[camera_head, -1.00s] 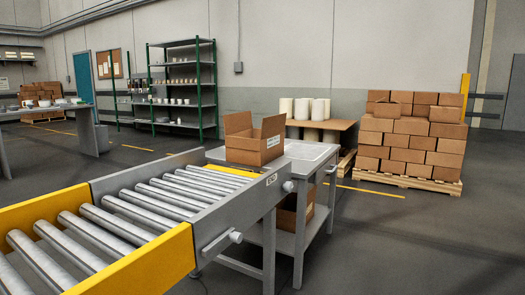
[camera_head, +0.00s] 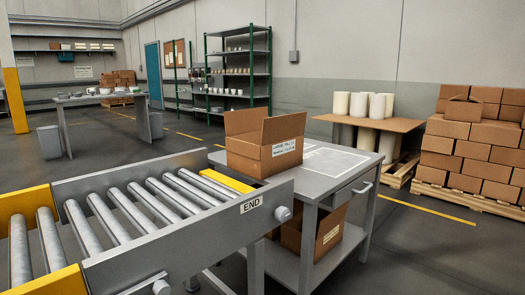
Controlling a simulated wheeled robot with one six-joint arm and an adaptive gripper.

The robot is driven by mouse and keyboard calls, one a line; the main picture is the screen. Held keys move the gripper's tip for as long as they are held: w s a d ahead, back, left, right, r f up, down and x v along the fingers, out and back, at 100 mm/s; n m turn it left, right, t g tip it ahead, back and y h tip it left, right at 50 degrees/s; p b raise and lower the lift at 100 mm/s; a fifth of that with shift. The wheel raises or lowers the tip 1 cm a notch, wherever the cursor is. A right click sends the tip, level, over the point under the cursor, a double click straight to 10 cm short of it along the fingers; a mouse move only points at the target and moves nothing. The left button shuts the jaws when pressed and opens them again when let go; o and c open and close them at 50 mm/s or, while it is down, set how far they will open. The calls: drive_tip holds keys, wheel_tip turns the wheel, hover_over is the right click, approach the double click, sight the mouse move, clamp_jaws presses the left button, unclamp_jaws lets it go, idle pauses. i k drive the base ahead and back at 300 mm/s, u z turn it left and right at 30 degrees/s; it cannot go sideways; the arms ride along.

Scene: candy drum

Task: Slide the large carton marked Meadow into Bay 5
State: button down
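An open brown carton (camera_head: 262,150) with raised flaps and a white label stands on the grey table at the roller conveyor's end. Its label text is too small to read. Another open carton (camera_head: 322,232) with a white label sits on the table's lower shelf, partly hidden by the table. I cannot tell whether either is marked Meadow. No sign reading Bay 5 is legible. My gripper is not in view.
The roller conveyor (camera_head: 150,250), marked END, fills the lower left. The grey table (camera_head: 338,170) stands against its end. Stacked boxes (camera_head: 480,145) on a pallet stand at right, a shelf rack (camera_head: 240,75) behind. Floor at lower right is clear.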

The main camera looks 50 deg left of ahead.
sight(245, 154)
drive_tip(key=u, duration=0.25)
drive_tip(key=i, duration=1.75)
drive_tip(key=u, duration=1.35)
drive_tip(key=i, duration=1)
drive_tip(key=u, duration=1.1)
